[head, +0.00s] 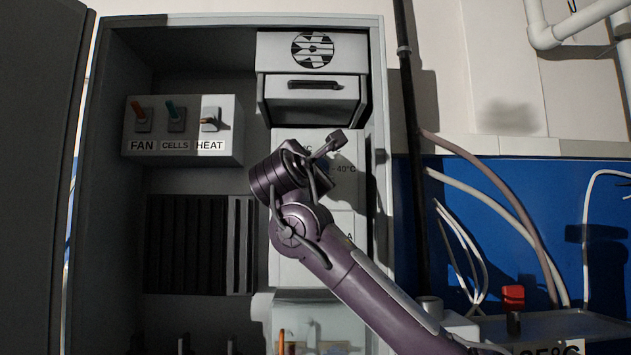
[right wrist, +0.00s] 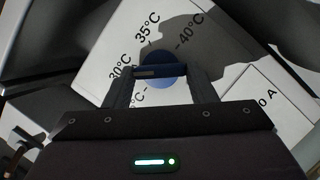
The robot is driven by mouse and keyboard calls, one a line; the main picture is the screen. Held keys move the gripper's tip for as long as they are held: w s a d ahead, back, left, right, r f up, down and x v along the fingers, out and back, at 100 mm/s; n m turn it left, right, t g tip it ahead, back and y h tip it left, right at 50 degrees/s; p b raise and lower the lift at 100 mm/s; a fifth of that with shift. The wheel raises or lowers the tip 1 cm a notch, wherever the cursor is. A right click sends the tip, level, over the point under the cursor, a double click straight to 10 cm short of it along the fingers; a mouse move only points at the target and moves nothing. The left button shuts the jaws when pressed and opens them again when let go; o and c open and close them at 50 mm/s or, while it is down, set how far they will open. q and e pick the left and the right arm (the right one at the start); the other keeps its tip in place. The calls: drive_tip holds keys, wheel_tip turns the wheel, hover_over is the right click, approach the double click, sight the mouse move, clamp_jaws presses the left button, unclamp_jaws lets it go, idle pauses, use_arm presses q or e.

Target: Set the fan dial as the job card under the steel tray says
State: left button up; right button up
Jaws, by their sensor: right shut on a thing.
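The fan dial (right wrist: 157,56) is a blue round knob with a dark grip bar, on a white panel marked 30°C, 35°C and 40°C, plus a partly hidden lower mark. My right gripper (right wrist: 160,78) is shut on the bar, one finger at each end. A pale mark on the bar's left end lies near 30°C; exact alignment is unclear. In the head view my right gripper (head: 318,168) hides the dial. A grey steel tray (head: 590,325) stands at lower right, with large lettering below it that seems to end in 35°C, cut off by the frame edge. My left gripper is out of view.
The open cabinet holds a switch box (head: 183,130) with FAN, CELLS and HEAT levers. A drawer unit (head: 312,95) with a fan emblem sits above the dial panel. A black vent grille (head: 187,245) is at left. A red-topped object (head: 513,297) stands by the tray, near loose hoses.

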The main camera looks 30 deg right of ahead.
drive_tip(key=shift+r+m+g+y+p, duration=0.15)
drive_tip(key=shift+m+g+y+p, duration=0.35)
drive_tip(key=shift+m, duration=1.8)
drive_tip(key=shift+r+m+g+y+p, duration=0.25)
drive_tip(key=shift+m+g+y, duration=0.5)
drive_tip(key=shift+m, duration=1.55)
drive_tip(key=shift+r+m+g+y+p, duration=0.1)
drive_tip(key=shift+m+g+y+p, duration=0.5)
drive_tip(key=shift+m, duration=1.7)
drive_tip(key=o, duration=1)
